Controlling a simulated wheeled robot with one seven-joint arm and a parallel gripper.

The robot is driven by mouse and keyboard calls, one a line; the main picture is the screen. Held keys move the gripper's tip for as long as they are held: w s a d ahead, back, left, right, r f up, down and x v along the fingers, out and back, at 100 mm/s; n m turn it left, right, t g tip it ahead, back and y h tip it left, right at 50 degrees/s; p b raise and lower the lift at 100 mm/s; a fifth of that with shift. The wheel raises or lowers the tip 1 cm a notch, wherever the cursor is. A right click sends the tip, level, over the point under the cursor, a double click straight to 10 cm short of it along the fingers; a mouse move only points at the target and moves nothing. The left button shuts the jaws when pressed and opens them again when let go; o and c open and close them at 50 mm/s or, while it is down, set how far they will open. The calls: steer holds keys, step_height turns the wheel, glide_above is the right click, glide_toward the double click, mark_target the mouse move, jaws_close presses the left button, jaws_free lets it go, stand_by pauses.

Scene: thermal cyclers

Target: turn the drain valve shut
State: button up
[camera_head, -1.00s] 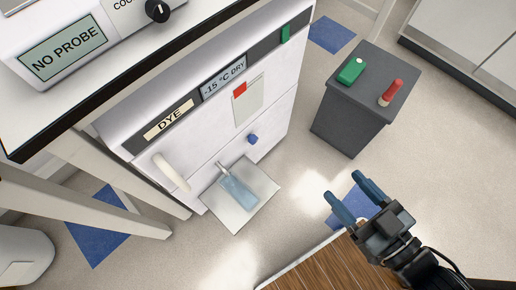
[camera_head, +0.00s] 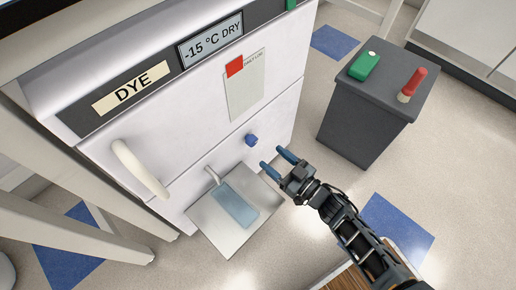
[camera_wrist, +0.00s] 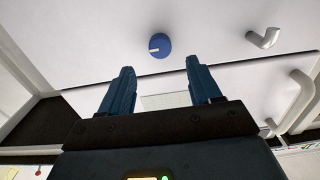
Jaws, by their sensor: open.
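The drain valve is a small round blue knob (camera_head: 251,140) low on the front of the white machine labelled DYE. In the wrist view the knob (camera_wrist: 159,46) faces me, with a short pale mark at its left side. My gripper (camera_head: 271,157) is open and empty, just in front of and a little below right of the knob in the head view. In the wrist view its two blue fingers (camera_wrist: 158,78) are spread apart, and the knob shows beyond and between their tips, not touched.
A metal spout (camera_head: 212,173) juts out over a tray (camera_head: 213,222) with a bluish patch. A white handle (camera_head: 139,167) sticks out at left. A dark grey cabinet (camera_head: 362,113) carrying a green box (camera_head: 364,66) and a red-handled item (camera_head: 412,84) stands at right.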

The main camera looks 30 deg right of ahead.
mark_target(255, 143)
steer(key=b+x, duration=0.1)
steer(key=x, duration=0.6)
steer(key=shift+w+b, duration=0.1)
steer(key=shift+b, duration=0.25)
steer(key=shift+c, duration=0.4)
steer(key=c, duration=1)
steer(key=shift+o, duration=0.2)
